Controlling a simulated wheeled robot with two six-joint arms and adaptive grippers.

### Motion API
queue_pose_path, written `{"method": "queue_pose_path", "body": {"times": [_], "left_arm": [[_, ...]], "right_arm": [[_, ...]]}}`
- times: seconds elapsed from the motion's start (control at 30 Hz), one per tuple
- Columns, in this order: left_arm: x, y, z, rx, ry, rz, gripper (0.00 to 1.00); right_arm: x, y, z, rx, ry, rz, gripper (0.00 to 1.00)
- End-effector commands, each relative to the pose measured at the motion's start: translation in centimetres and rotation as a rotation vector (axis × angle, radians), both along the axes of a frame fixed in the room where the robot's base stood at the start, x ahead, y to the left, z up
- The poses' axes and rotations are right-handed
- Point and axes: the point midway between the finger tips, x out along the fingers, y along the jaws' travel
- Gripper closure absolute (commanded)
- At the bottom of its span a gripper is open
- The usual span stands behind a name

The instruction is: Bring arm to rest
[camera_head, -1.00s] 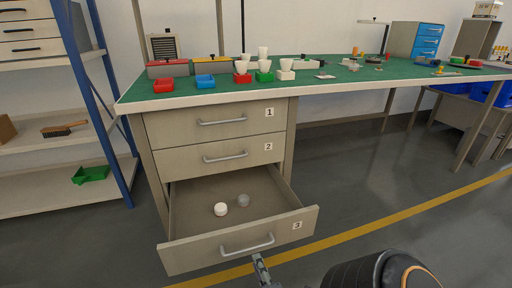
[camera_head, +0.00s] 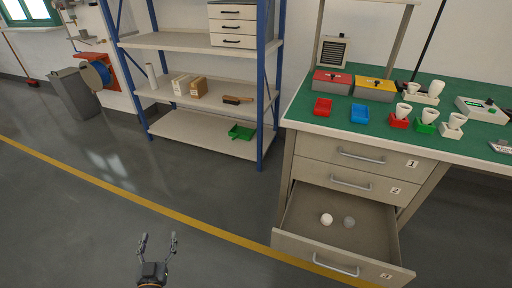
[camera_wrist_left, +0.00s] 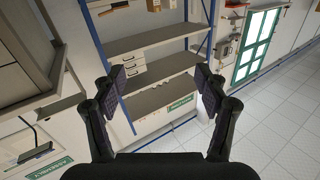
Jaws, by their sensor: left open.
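My left gripper (camera_head: 157,245) is at the bottom left of the head view, above the bare grey floor. Its two fingers are spread and nothing is between them. It is well apart from the workbench and the open drawer. In the left wrist view the open fingers (camera_wrist_left: 158,88) frame a shelf rack in the distance. My right gripper is in neither current view.
Drawer 3 (camera_head: 328,258) stands open with a white round item (camera_head: 326,219) and a grey one (camera_head: 349,222) inside. The green-topped workbench (camera_head: 300,112) holds several small bins and cups. A blue-posted shelf (camera_head: 190,42) stands behind.

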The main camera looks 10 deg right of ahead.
Motion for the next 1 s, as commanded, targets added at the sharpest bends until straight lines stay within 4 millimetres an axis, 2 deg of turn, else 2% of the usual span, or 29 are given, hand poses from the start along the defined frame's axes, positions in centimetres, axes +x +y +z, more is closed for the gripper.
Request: {"method": "queue_pose_path", "body": {"times": [0.03, 0.1, 0.17, 0.2, 0.27, 0.3, 0.43, 0.5, 0.6, 0.7, 0.8, 1.0], "left_arm": [[-1.2, 0.4, -0.7, 0.002, 0.125, 0.011, 0.27], [-3.9, 1.1, -4.7, 0.004, 0.305, 0.026, 0.27], [-6.9, 1.6, -7.9, 0.007, 0.46, 0.04, 0.27], [-9.2, 2.0, -9.7, 0.008, 0.56, 0.049, 0.27], [-13.0, 2.5, -12.0, 0.011, 0.702, 0.062, 0.27], [-15.7, 2.8, -13.3, 0.013, 0.793, 0.07, 0.27], [-24.9, 3.6, -15.7, 0.018, 1.067, 0.095, 0.27], [-29.6, 3.9, -16.2, 0.021, 1.194, 0.107, 0.27], [-35.0, 4.2, -16.4, 0.023, 1.335, 0.12, 0.27], [-38.6, 4.4, -16.3, 0.025, 1.425, 0.129, 0.27], [-40.4, 4.5, -16.4, 0.027, 1.469, 0.133, 0.27], [-40.8, 4.5, -16.7, 0.026, 1.479, 0.134, 0.27]], "right_arm": [[-0.9, 0.1, 2.3, 0.042, 0.035, -0.029, 0.8], [-2.5, 0.4, 2.5, 0.106, 0.086, -0.083, 0.8], [-3.8, 0.4, 2.9, 0.156, 0.127, -0.135, 0.8], [-4.7, 0.4, 3.3, 0.187, 0.152, -0.17, 0.8], [-6.0, 0.4, 3.8, 0.227, 0.189, -0.223, 0.8], [-6.8, 0.4, 4.2, 0.252, 0.21, -0.26, 0.8], [-9.3, 0.0, 6.0, 0.317, 0.27, -0.379, 0.8], [-10.3, -0.2, 6.9, 0.343, 0.293, -0.437, 0.8], [-11.6, -0.4, 7.8, 0.37, 0.318, -0.507, 0.8], [-12.4, -0.6, 8.3, 0.385, 0.333, -0.554, 0.8], [-12.8, -0.7, 8.4, 0.392, 0.339, -0.577, 0.8], [-12.9, -0.7, 8.1, 0.393, 0.34, -0.582, 0.8]]}}
